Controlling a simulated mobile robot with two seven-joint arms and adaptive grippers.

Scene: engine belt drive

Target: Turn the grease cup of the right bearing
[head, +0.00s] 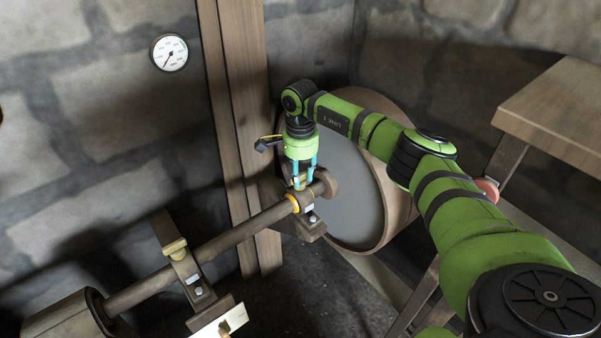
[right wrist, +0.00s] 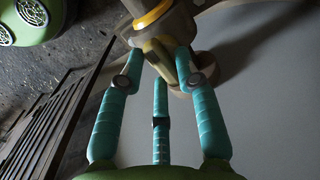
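The right bearing (head: 309,222) carries the right end of a brown shaft (head: 240,232), beside the large round wheel (head: 345,200). Its small brass-coloured grease cup (right wrist: 158,58) shows between my fingers in the right wrist view. My right gripper (head: 303,180) points down onto the cup from above. The fingers partly hide the cup in the head view. My left gripper is out of view.
A second bearing (head: 196,286) with its own brass cup (head: 175,247) stands at the lower left. A gauge (head: 170,52) hangs on the stone wall. A wooden post (head: 235,130) rises behind the shaft. A wooden bench (head: 555,105) stands at the right.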

